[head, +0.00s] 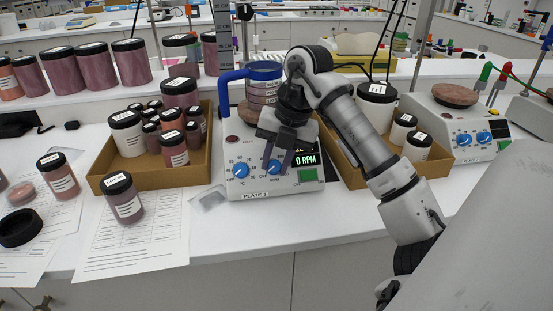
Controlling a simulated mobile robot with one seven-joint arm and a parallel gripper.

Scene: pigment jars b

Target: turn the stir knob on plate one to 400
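Plate one (255,195), a white hotplate stirrer labelled PLATE 1, stands on the bench in the head view. Its front has two blue knobs, a left one (240,170) with a °C scale and the stir knob (274,168) with an RPM scale. The display (306,160) reads 0 RPM. My gripper (276,162) points down at the stir knob, with its two dark fingers apart, one on either side of the knob. I cannot tell whether they touch it. The fingers hide part of the knob and its scale.
A blue-handled vessel (264,83) stands on plate one, behind my gripper. A cardboard tray (197,170) of jars is close on the left, another tray (350,178) on the right. A second stirrer (462,120) stands further right. The bench front (275,225) is clear.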

